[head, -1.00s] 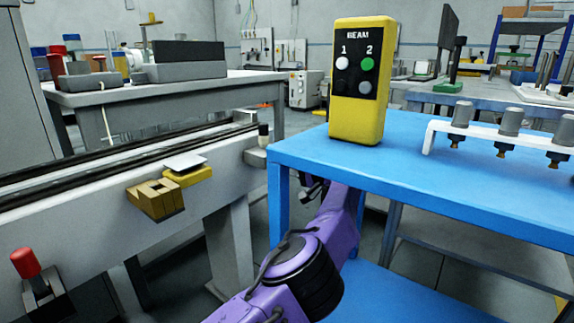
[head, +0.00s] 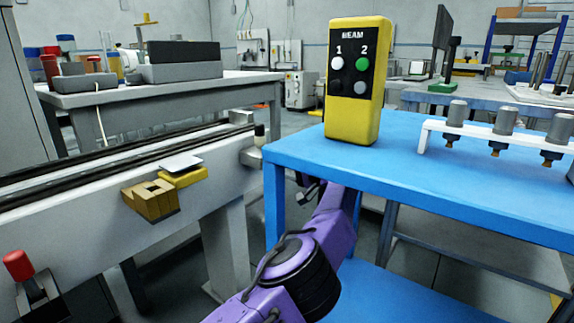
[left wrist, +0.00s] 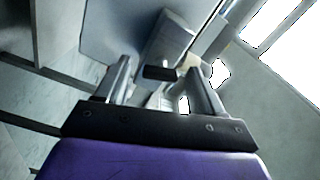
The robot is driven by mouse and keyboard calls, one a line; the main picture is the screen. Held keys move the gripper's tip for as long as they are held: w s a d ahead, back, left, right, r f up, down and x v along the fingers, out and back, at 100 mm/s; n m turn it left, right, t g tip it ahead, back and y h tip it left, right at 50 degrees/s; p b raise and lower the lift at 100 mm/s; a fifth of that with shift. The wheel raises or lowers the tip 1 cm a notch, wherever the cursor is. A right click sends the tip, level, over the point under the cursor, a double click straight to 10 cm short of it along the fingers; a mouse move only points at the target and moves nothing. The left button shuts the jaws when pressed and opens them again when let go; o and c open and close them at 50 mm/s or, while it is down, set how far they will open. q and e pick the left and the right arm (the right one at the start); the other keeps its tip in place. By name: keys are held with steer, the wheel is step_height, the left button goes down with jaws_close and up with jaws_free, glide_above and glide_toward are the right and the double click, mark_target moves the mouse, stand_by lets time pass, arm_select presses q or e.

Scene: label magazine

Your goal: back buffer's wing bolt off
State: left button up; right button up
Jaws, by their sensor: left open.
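I cannot make out a wing bolt or a part that is plainly the back buffer. At the far end of the grey rail in the head view is a small light fitting with a dark-topped pin (head: 259,136). A brass-coloured notched block (head: 150,200) and a yellow block with a white plate on top (head: 183,176) sit on the rail's side. My left gripper (left wrist: 158,67) is open in the left wrist view, with nothing clearly held between its fingers. A purple arm of mine rises beside the blue table in the head view. My right gripper is not seen.
A red-knobbed lever (head: 18,266) is at the lower left. Open floor shows between rail and table.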

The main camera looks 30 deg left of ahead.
arm_select(q)
steer(key=d, duration=1)
steer(key=shift+s+d, duration=0.25)
steer(key=shift+s, duration=0.15)
